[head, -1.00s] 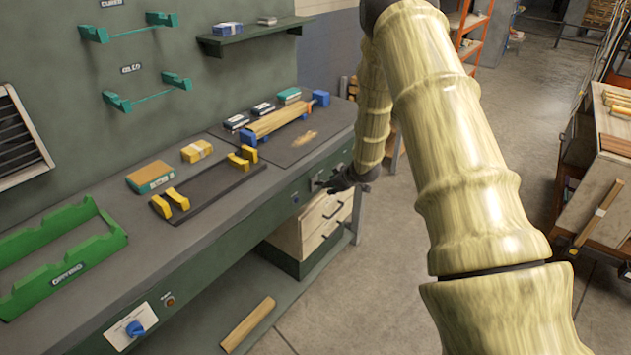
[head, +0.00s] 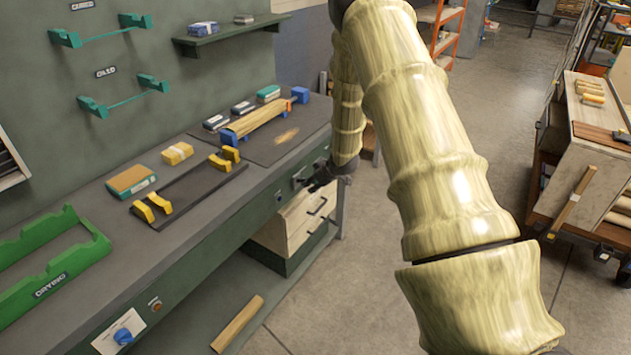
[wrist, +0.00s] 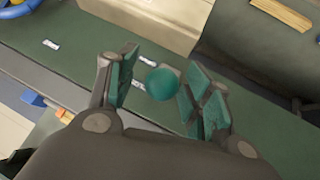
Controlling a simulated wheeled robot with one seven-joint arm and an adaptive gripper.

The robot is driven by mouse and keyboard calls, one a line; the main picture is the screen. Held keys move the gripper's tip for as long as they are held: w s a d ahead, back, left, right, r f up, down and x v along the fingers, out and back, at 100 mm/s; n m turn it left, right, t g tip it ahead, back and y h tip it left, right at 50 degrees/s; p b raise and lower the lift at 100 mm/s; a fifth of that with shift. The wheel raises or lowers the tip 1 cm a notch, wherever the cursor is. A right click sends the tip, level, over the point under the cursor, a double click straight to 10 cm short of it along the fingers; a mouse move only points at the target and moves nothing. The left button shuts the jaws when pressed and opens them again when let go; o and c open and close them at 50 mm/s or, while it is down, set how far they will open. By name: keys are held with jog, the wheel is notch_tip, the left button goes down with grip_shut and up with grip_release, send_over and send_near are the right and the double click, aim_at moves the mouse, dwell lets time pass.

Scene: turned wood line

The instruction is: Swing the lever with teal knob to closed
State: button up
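The teal knob (wrist: 162,84) shows as a round ball in the wrist view, in front of a green panel. My gripper (wrist: 157,88) has its teal-padded fingers apart, one on each side of the knob. A gap shows between the left finger and the knob; the right finger looks very near it, and I cannot tell whether they touch. The lever's arm is hidden or too small to make out. In the head view my gripper (head: 318,180) is at the front face of the green bench (head: 215,250), above the drawers.
Drawers (head: 300,222) stand below the bench. On top are a green drying rack (head: 50,265), a black tray with yellow holders (head: 190,192) and a wooden piece in blue supports (head: 255,118). A wooden cart (head: 575,165) stands right; the floor between is clear.

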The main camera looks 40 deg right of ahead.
jog(key=shift+a, duration=0.1)
jog(key=v, duration=1.2)
dwell(0.6)
